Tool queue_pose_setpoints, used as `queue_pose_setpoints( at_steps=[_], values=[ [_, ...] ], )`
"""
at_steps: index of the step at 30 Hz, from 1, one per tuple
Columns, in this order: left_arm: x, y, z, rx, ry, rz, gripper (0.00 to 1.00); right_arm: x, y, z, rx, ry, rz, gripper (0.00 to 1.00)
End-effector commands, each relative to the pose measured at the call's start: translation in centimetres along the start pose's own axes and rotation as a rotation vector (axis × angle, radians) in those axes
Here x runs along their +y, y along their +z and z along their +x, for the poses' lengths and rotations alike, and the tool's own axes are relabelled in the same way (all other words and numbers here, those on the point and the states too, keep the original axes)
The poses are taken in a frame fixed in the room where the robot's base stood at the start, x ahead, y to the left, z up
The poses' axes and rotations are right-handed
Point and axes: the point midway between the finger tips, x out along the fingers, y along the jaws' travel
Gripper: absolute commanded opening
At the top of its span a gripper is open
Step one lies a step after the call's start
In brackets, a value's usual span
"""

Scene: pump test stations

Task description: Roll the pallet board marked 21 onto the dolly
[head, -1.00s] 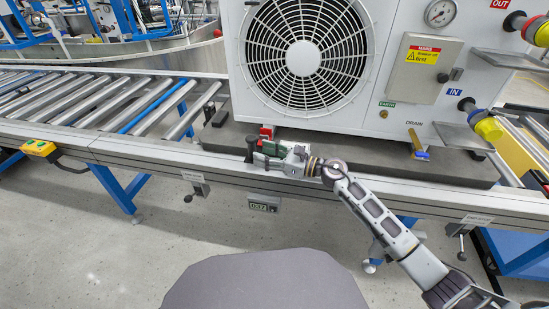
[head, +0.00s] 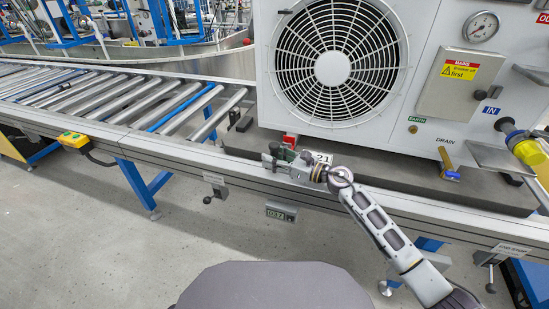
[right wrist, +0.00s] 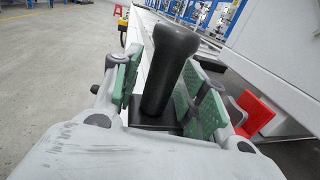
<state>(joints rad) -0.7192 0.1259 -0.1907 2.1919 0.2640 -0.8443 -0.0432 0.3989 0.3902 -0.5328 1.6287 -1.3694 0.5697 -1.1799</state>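The pallet board (head: 460,190) is a dark slab under the large white fan unit. A plate reading 21 (head: 322,158) stands on its front edge, partly behind my right gripper. My right gripper (head: 279,157) is at the board's front left corner. In the right wrist view a black upright handle (right wrist: 165,75) stands between the green finger pads. A narrow gap shows on its left side, so the fingers look open around it. Contact on the right side is unclear. I cannot make out a dolly. My left gripper is not in view.
The white fan unit (head: 425,75) stands on the board. Free rollers (head: 160,105) lie to the left of it. A rail (head: 150,142) runs along the front, with a yellow switch box (head: 73,140). The grey floor (head: 90,220) in front is clear.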

Motion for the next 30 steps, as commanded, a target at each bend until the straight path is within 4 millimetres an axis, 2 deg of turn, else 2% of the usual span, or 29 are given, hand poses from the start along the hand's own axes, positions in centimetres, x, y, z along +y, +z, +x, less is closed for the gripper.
queue_pose_setpoints(
  at_steps=[1, 6, 9, 23, 30],
  values=[
    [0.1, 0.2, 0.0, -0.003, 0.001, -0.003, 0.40, 0.0, 0.0, 0.0, 0.000, 0.000, 0.000, 0.31],
    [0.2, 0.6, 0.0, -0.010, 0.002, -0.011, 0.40, 0.0, 0.0, 0.0, 0.000, 0.000, 0.000, 0.10],
    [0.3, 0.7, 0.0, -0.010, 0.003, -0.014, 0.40, 0.0, 0.0, 0.0, 0.000, 0.000, 0.000, 0.00],
    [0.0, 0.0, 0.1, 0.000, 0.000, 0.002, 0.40, 0.0, 0.0, -0.1, 0.001, 0.000, 0.000, 0.00],
    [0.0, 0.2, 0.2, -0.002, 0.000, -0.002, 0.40, -0.3, -0.2, -1.3, 0.003, -0.001, -0.001, 0.00]
  ],
)
